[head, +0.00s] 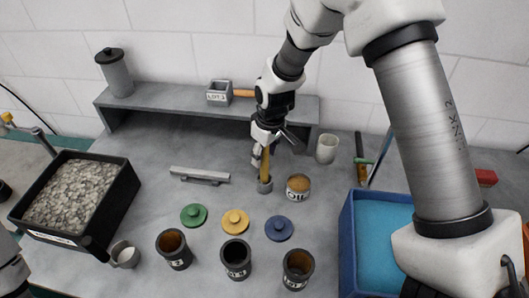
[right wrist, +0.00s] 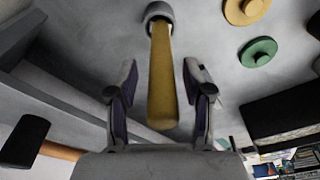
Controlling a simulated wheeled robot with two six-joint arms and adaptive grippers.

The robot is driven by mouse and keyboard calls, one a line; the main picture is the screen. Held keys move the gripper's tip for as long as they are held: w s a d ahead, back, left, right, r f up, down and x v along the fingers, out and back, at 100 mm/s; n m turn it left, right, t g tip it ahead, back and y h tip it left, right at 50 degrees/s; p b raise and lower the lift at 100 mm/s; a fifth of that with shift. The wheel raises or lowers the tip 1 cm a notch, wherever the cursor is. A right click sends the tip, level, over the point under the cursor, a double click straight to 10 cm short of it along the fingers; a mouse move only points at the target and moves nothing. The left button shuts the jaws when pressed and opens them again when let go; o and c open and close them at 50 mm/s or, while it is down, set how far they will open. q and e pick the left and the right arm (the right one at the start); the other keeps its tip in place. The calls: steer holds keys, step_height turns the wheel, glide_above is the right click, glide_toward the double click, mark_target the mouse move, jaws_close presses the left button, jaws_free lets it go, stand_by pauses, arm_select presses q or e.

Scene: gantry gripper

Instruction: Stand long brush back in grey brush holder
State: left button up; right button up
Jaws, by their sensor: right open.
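The long brush (head: 266,166) stands nearly upright with its lower end in the small grey brush holder (head: 265,186) at mid-table. Its bristles are hidden in the holder. My right gripper (head: 268,146) is above the holder, with its fingers around the upper part of the handle. In the right wrist view the brush handle (right wrist: 161,85) runs between the two spread fingers of the right gripper (right wrist: 160,68), with a gap on both sides. The holder's grey rim (right wrist: 158,11) shows at the handle's far end. My left gripper is not in view.
An oil tin (head: 298,188) stands just right of the holder. A grey bar handle (head: 200,175) lies to the left. Green, yellow and blue lids (head: 279,229) and several dark pots are in front. A raised shelf (head: 150,102) is behind; a blue bin (head: 346,245) is at right.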

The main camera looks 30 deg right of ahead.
step_height(320, 180, up, 12)
steer(key=s+b, duration=0.1)
steer(key=b, duration=0.1)
steer(key=shift+s+d, duration=0.2)
steer(key=shift+d, duration=0.1)
